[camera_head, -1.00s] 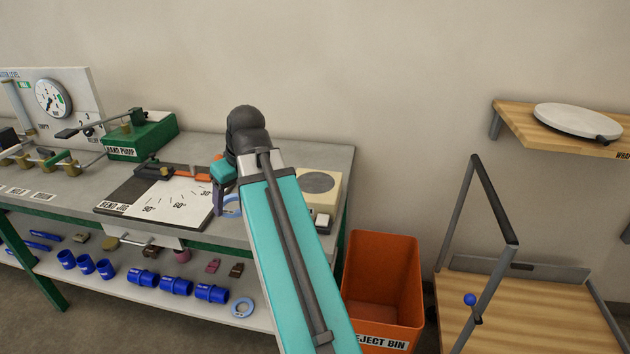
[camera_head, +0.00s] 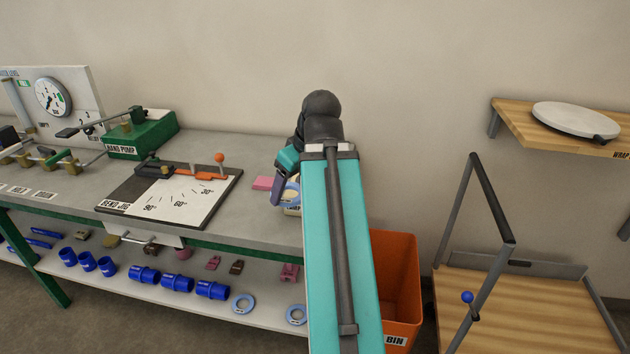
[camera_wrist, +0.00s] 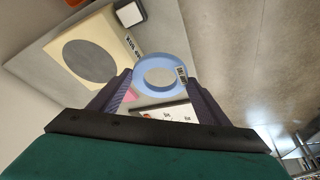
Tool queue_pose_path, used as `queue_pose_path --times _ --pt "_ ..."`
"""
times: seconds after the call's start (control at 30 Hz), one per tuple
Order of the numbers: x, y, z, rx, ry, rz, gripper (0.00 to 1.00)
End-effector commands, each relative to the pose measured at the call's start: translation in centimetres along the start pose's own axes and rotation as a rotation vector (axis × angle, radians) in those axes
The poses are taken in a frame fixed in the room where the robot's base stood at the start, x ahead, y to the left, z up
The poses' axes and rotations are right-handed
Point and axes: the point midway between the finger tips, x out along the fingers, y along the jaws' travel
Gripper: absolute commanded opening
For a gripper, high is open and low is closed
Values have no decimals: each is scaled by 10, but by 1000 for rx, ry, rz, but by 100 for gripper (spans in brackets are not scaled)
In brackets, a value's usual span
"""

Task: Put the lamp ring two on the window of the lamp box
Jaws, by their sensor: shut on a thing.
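A light blue ring (camera_wrist: 162,57) with a small label, too small to read, is held between the fingers of my gripper (camera_wrist: 160,95) in the wrist view. The head view shows my gripper (camera_head: 283,184) above the right end of the bench, with part of the ring (camera_head: 291,196) in it. The lamp box (camera_wrist: 65,45) is cream with a round dark grey window (camera_wrist: 92,61). In the wrist view it lies left of the ring, its window bare and apart from the ring. In the head view my arm hides most of the lamp box.
Two more blue rings, one left (camera_head: 242,304) and one right (camera_head: 296,315), lie on the lower shelf beside blue couplings (camera_head: 177,282). The bend jig (camera_head: 170,196) is left of my gripper. An orange reject bin (camera_head: 397,270) stands right of the bench.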

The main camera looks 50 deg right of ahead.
Motion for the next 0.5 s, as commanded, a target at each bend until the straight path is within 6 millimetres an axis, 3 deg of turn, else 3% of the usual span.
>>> queue_pose_path --times 0.5 --pt "-2 8 -4 1 -1 -1 48"
